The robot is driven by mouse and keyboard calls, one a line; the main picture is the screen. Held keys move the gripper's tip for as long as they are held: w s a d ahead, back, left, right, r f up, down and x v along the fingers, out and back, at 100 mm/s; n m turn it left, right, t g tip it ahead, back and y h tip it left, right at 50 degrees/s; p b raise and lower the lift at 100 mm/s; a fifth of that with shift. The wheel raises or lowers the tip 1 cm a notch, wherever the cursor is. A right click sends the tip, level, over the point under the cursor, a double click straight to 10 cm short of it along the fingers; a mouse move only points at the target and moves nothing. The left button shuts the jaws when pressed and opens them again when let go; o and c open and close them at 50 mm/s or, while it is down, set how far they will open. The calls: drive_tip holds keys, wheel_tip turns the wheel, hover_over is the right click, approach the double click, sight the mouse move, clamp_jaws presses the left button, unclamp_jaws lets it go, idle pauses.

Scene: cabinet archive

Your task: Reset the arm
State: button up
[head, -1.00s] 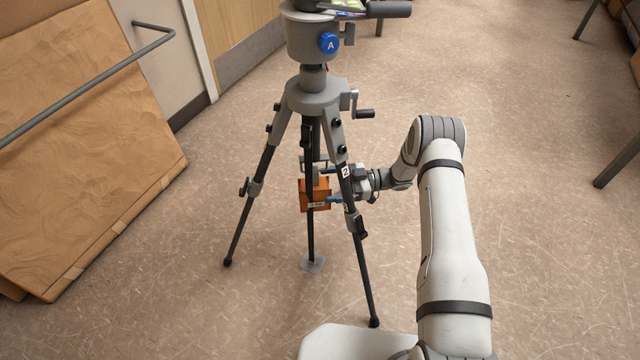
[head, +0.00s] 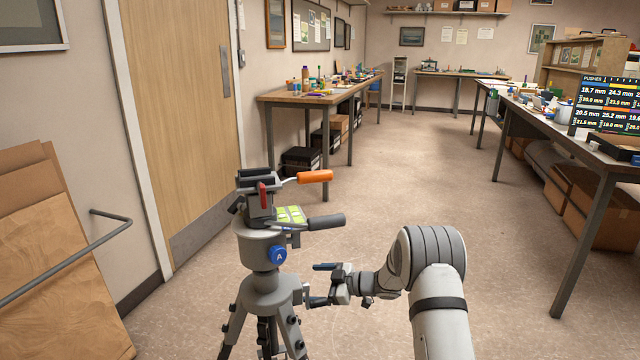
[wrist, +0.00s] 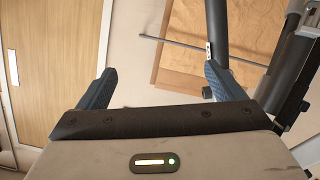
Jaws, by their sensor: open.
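My gripper (head: 318,284) is open and empty, to the right of the tripod's upper legs in the head view. In the wrist view its two blue fingers (wrist: 160,88) stand wide apart with nothing between them. The tripod (head: 270,290) stands upright, with a grey head, a blue "A" knob (head: 279,255) and an orange handle (head: 314,176) on top. Parts of the tripod show close by at the right of the wrist view (wrist: 290,62). The tripod's lower legs are out of the frame.
A wooden door (head: 180,110) and leaning brown boards (head: 50,270) with a metal rail (head: 70,258) are at the left. A workbench (head: 320,98) stands behind, and another bench (head: 600,152) with a display is at the right. The middle floor is clear.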

drive_tip(key=w+d+r+m+t+h+p, duration=0.1)
drive_tip(key=d+r+m+t+h+p, duration=0.25)
drive_tip(key=r, duration=0.65)
drive_tip(key=w+d+r+m+t+h+p, duration=0.1)
drive_tip(key=d+r+m+t+h+p, duration=0.2)
drive_tip(key=r, duration=0.7)
drive_tip(key=s+d+r+m+h+p, duration=0.35)
drive_tip(key=s+d+r+h, duration=0.35)
drive_tip(key=r, duration=0.3)
drive_tip(key=s+d+r+m+g+h+p, duration=0.1)
drive_tip(key=s+d+r+m+g+p, duration=0.15)
drive_tip(key=s, duration=0.65)
drive_tip(key=s+d+r+m+g+h+p, duration=0.1)
drive_tip(key=s+d+r+m+p, duration=0.25)
drive_tip(key=s, duration=0.45)
drive_tip(key=s+a+r+g+p, duration=0.1)
drive_tip(key=s+g+p, duration=0.1)
drive_tip(key=s, duration=0.8)
drive_tip(key=s+a+r+m+g+y+p, duration=0.1)
drive_tip(key=s+a+g+p, duration=0.1)
drive_tip(key=s, duration=0.8)
drive_tip(key=shift+s+a+m+g, duration=0.25)
drive_tip(key=shift+a+m+g, duration=0.05)
drive_tip(key=shift+g, duration=0.4)
drive_tip(key=shift+r+y, duration=0.1)
drive_tip(key=shift+y, duration=0.15)
